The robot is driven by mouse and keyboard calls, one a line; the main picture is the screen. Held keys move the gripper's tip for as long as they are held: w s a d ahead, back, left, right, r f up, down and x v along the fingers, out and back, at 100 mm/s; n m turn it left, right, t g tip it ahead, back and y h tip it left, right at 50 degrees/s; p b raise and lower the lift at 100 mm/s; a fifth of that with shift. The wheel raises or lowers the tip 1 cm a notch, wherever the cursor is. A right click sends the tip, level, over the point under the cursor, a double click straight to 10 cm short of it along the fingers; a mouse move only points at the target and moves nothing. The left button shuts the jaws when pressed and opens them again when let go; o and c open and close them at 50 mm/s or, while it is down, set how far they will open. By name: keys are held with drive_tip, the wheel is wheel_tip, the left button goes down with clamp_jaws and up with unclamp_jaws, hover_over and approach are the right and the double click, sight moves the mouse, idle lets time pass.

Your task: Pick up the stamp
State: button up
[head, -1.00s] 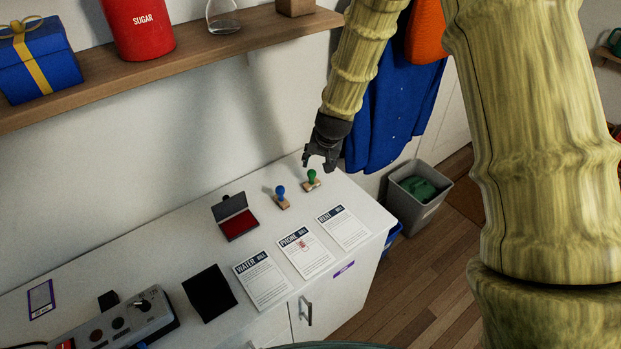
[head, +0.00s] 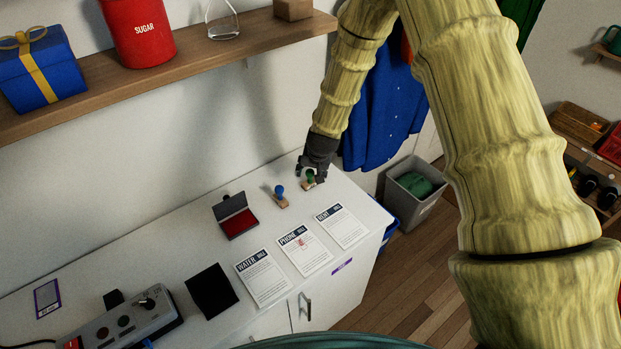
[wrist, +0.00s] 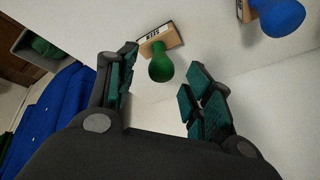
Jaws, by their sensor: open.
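A green-handled stamp (head: 309,181) with a wooden base stands on the white cabinet top, near its back right end. It also shows in the wrist view (wrist: 160,66), just beyond and between the fingertips. A blue-handled stamp (head: 280,197) stands to its left, and it shows at the upper right of the wrist view (wrist: 277,16). My gripper (head: 312,172) is right at the green stamp and partly covers it in the head view. In the wrist view my gripper (wrist: 160,75) is open, with a finger on either side of the green handle and nothing held.
An open red ink pad (head: 238,223) lies left of the stamps. Several printed bills (head: 300,250) lie in front. A shelf (head: 190,62) with a red sugar canister (head: 137,32) runs above. A blue shirt (head: 385,120) and a grey bin (head: 413,190) are at right.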

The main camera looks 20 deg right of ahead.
drive_tip(key=shift+p+x, duration=0.5)
drive_tip(key=shift+x, duration=1)
clamp_jaws()
drive_tip(key=shift+r, duration=0.1)
drive_tip(key=shift+r+b, duration=0.9)
drive_tip(key=shift+r, duration=0.35)
drive_tip(key=s+a+r+b, duration=0.1)
drive_tip(key=s+a+b, duration=0.1)
drive_tip(key=s, duration=0.5)
drive_tip(key=s+a+r+b, duration=0.1)
drive_tip(key=s+a+b, duration=0.2)
drive_tip(key=s, duration=0.5)
drive_tip(key=shift+a+r, duration=0.2)
drive_tip(key=shift+a, duration=0.4)
